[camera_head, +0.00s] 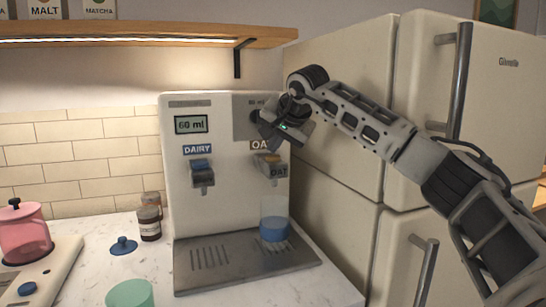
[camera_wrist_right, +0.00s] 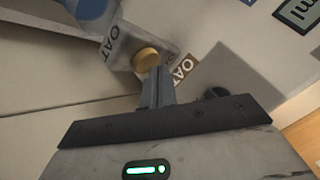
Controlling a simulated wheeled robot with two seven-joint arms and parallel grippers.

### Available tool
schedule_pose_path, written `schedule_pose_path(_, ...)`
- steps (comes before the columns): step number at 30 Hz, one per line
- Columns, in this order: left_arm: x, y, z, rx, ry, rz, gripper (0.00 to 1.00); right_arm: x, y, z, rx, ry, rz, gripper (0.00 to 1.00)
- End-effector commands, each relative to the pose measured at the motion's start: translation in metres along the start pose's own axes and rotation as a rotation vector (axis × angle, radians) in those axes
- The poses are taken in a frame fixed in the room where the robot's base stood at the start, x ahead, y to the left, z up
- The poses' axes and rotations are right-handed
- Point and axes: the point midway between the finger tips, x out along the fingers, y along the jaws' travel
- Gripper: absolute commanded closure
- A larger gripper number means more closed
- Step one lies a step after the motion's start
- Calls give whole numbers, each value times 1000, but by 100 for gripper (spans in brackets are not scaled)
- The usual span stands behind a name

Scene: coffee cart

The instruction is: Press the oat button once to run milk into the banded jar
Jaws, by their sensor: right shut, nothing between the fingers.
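The white milk dispenser (camera_head: 225,115) has a DAIRY side and an OAT side. The oat button is a round yellow knob (camera_wrist_right: 146,58) above a clear panel marked OAT; in the head view it is hard to make out beside my gripper. My right gripper (camera_wrist_right: 158,72) is shut and empty, its fingertips right at the button's edge; I cannot tell whether they touch. In the head view the gripper (camera_head: 271,147) covers part of the OAT label. A clear jar with a blue band (camera_head: 274,229) stands upright under the oat outlet. My left gripper is not in view.
The dairy outlet (camera_head: 201,174) is left of the oat one. The drip tray (camera_head: 225,272) runs below both. A fridge (camera_head: 340,75) stands close on the right. A blue lid (camera_head: 123,246), small brown jars (camera_head: 149,224) and a green cup (camera_head: 130,293) are on the counter.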

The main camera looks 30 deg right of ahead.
Motion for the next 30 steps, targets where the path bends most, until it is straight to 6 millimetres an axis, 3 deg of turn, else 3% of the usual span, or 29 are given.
schedule_pose_path(30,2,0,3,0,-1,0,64,7,6,5,0,0,1,100)
